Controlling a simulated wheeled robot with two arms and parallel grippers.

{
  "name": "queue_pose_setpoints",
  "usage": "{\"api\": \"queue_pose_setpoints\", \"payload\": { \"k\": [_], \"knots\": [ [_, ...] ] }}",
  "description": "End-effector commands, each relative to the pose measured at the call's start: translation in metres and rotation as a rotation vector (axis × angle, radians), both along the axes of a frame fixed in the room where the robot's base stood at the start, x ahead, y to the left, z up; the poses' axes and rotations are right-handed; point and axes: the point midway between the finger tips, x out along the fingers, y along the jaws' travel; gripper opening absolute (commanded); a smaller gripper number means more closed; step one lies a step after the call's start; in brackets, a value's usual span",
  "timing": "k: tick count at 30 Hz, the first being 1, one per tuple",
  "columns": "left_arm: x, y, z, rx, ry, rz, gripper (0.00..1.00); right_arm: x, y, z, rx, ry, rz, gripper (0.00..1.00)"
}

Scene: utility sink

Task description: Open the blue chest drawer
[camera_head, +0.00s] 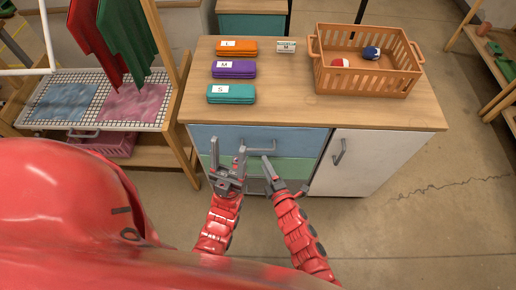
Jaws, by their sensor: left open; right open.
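The blue drawer (300,139) is the top drawer at the left of a wood-topped chest. Its front looks flush with the chest, so it appears shut. Its grey bar handle (262,149) is near the middle of the front and partly hidden by my grippers. My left gripper (228,154) is open and upright in front of the drawer, its right finger close to the handle's left end. I cannot tell whether they touch. My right gripper (284,174) is open, just below and right of the handle, with one finger pointing up toward it. Neither gripper visibly holds anything.
A green drawer (300,167) lies below, and a white door (365,160) is at right. Orange, purple and teal cases, a small box and an orange basket (360,86) stand on the wooden top (290,75). A drying rack (150,110) stands close at left. Floor at right is clear.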

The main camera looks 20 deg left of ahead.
Motion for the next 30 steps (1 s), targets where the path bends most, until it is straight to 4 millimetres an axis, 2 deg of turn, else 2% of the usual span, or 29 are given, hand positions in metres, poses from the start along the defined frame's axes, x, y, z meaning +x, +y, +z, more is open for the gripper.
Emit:
{"api": "queue_pose_setpoints", "payload": {
  "k": [6,12,18,27,28,30],
  "knots": [
    [0.0,0.0,-0.001,0.0,0.0,0.0,0.6,0.033,0.025,-0.008,0.002,0.001,-0.005,0.47],
    [0.0,0.0,-0.005,0.0,0.0,0.0,0.6,0.054,0.042,-0.015,0.002,0.003,-0.004,0.47],
    [0.0,0.0,-0.007,0.0,0.0,0.0,0.6,0.064,0.051,-0.016,0.0,0.003,-0.002,0.47],
    [0.0,0.0,-0.007,0.0,0.0,0.0,0.6,0.065,0.052,-0.016,0.0,0.001,0.0,0.47],
    [0.0,0.0,-0.007,0.0,0.0,0.0,0.6,0.065,0.052,-0.016,0.0,0.001,-0.001,0.45],
    [0.0,0.0,-0.007,0.0,0.0,0.0,0.6,0.065,0.052,-0.016,0.0,0.001,-0.001,0.33]
  ]
}}
